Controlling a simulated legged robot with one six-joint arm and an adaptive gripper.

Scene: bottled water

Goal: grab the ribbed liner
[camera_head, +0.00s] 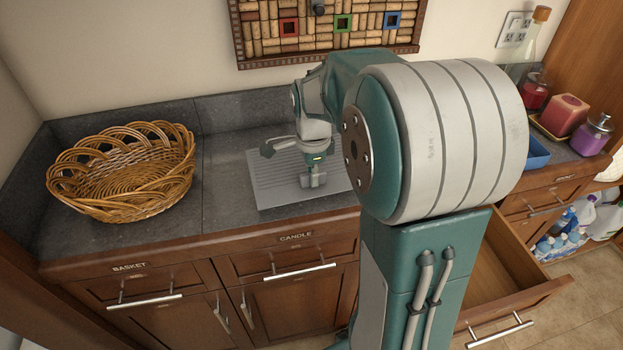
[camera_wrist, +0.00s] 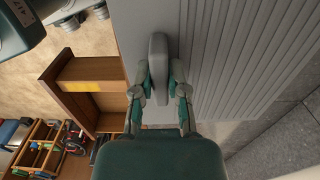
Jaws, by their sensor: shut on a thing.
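The ribbed liner (camera_head: 275,182) is a flat grey sheet with parallel grooves on the dark counter, right of the wicker basket. It fills much of the wrist view (camera_wrist: 235,60), with a plain smooth strip along one side. My gripper (camera_head: 312,174) points down over the liner. In the wrist view its fingers (camera_wrist: 162,85) are shut on a grey rounded upright piece (camera_wrist: 158,52), which looks like a handle on the liner's plain strip. My arm hides the liner's right part in the head view. I cannot tell whether the liner touches the counter all along.
A wicker basket (camera_head: 125,175) stands at the left. A cork board (camera_head: 325,30) hangs behind. An open drawer (camera_head: 505,290) juts out at the lower right.

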